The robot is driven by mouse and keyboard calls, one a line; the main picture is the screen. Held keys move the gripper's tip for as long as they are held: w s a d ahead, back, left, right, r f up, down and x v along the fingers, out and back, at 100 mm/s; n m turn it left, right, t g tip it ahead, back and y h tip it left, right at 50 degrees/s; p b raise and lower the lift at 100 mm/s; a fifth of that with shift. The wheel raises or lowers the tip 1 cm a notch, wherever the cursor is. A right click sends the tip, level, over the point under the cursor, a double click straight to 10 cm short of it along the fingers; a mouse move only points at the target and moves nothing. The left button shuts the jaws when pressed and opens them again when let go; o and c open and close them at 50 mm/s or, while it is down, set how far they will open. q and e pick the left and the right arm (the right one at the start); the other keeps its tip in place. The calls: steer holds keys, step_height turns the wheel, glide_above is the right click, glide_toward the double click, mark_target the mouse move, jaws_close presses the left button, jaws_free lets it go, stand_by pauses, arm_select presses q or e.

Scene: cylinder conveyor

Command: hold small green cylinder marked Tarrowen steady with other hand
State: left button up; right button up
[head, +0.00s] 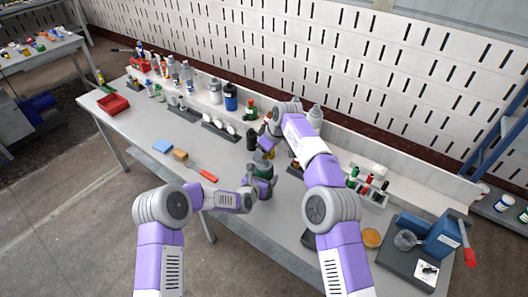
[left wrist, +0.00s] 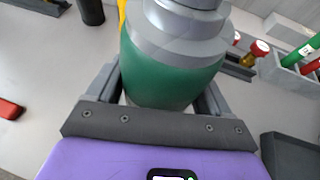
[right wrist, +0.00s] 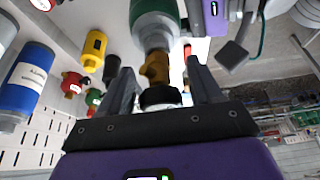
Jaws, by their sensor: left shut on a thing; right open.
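A small green cylinder (head: 263,171) with a grey shoulder stands at the near edge of the bench; no name can be read on it. My left gripper (head: 254,187) is shut on its body, with a finger on each side in the left wrist view, where the green body (left wrist: 165,75) fills the middle. My right gripper (right wrist: 163,88) is open at the top end of the cylinder. Its fingers stand on either side of the brass valve (right wrist: 154,68) and a black round knob or cap (right wrist: 160,97), with gaps showing.
A red-handled tool (head: 206,175), a brown block (head: 181,155) and a blue pad (head: 163,146) lie left of the cylinder. Bottles and a blue canister (head: 231,97) stand behind. A blue device (head: 442,237) and a yellow dish (head: 372,238) are at right.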

step_height(320, 180, up, 2)
steer(key=shift+r, duration=0.1)
steer(key=m+h, duration=0.1)
steer(key=m, duration=0.2)
steer(key=m+t+h, duration=0.1)
steer(key=m, duration=0.2)
stand_by(0.5)
steer(key=m+h, duration=0.1)
steer(key=m, duration=0.2)
steer(key=m+h, duration=0.1)
steer(key=m, duration=0.2)
steer(key=shift+t, duration=0.4)
steer(key=shift+f, duration=1.3)
